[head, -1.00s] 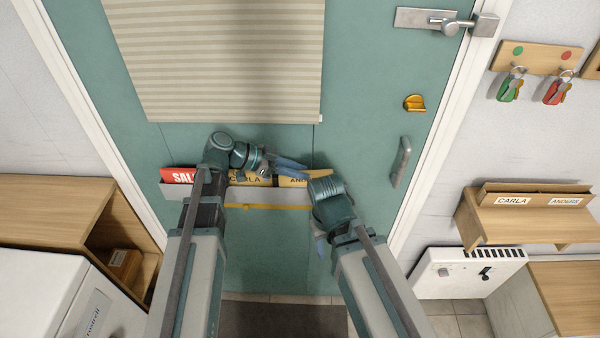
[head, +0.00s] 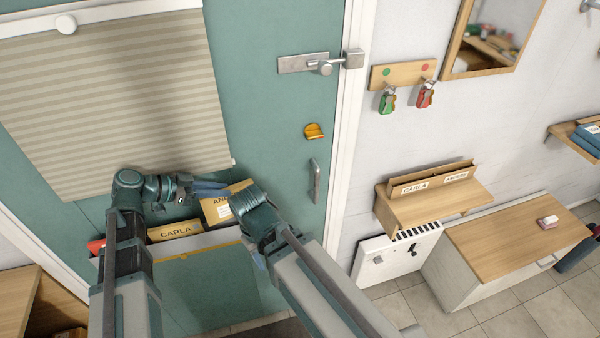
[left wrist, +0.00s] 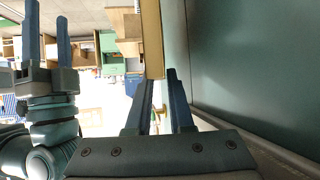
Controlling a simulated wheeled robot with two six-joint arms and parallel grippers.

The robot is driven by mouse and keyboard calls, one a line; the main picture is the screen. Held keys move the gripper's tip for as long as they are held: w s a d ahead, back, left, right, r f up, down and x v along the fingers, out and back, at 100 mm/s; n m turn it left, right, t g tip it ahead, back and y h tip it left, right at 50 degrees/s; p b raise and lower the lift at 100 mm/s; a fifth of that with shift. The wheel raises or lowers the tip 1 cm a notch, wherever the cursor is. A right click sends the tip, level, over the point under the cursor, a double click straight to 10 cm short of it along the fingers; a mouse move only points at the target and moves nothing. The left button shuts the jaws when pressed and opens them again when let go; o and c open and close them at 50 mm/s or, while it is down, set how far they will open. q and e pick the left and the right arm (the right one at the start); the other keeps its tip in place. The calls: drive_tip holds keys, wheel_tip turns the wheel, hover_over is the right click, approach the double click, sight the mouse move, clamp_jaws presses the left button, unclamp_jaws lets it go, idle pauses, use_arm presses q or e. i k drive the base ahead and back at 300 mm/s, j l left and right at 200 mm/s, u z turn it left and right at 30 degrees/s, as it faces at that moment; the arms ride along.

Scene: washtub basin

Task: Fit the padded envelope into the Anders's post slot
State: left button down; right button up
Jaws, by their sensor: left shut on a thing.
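The padded envelope (head: 222,207) is tan with a white label and the letters "AN" showing. It is tilted and stands above the door's letter holder; its lower right is hidden by my right arm. My left gripper (head: 207,188) is shut on its upper edge. In the left wrist view the envelope (left wrist: 152,38) shows edge-on at the fingertips. My right gripper (left wrist: 47,40) is open and empty at the left of that view. The Anders's post slot (head: 456,177) is the right-hand labelled part of the wooden wall rack, beside Carla's.
A tan CARLA envelope (head: 175,230) and a red item (head: 96,246) stay in the door holder. A white heater (head: 395,255) hangs below the rack.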

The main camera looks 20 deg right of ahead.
sight(451, 180)
drive_tip(key=z, duration=0.4)
drive_tip(key=k+z, duration=0.1)
drive_tip(key=z, duration=0.75)
drive_tip(key=l+z, duration=0.1)
drive_tip(key=z, duration=0.3)
drive_tip(key=i+l+u, duration=0.1)
drive_tip(key=l, duration=0.2)
drive_tip(key=i+l+u, duration=0.25)
drive_tip(key=l, duration=0.35)
drive_tip(key=i+l, duration=0.15)
drive_tip(key=i, duration=0.2)
drive_tip(key=i+l+u, duration=0.1)
drive_tip(key=i, duration=0.2)
